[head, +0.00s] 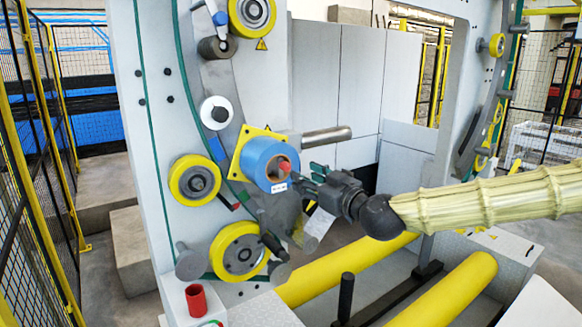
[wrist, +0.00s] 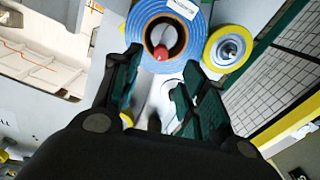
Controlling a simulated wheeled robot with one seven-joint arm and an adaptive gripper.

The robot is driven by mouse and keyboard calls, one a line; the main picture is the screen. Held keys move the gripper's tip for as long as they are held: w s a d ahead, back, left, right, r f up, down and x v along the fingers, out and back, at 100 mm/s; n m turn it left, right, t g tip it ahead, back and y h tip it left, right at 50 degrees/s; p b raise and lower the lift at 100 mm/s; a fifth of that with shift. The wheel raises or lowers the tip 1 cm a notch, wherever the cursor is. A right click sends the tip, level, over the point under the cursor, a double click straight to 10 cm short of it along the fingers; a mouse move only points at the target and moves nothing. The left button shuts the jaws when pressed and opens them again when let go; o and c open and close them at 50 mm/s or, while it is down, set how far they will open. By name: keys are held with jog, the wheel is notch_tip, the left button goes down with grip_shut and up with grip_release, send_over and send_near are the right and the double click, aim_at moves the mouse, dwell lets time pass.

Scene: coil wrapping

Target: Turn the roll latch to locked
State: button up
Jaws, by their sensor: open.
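The blue roll (head: 259,161) sits on a spindle in front of a yellow plate (head: 247,141) on the grey machine panel. A small red part (head: 284,167), which looks like the roll latch, shows in the roll's core. In the wrist view the red latch (wrist: 160,53) lies inside the core of the blue roll (wrist: 184,36), with a grey-white piece above it. I cannot tell which way it is turned. My gripper (head: 303,178) is just right of the roll's face. In the wrist view my gripper (wrist: 163,75) has its green-padded fingers spread below the roll, with nothing between them.
Yellow wheels (head: 195,180) and a lower yellow roller (head: 240,252) stand left of and below the roll. A grey bar (head: 327,136) sticks out above my gripper. Yellow cylinders (head: 450,290) lie below my arm. A red cup (head: 197,300) stands at the lower left.

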aim_at(288, 168)
jog(key=shift+p+x, duration=1.55)
jog(key=shift+x, duration=2.5)
grip_shut()
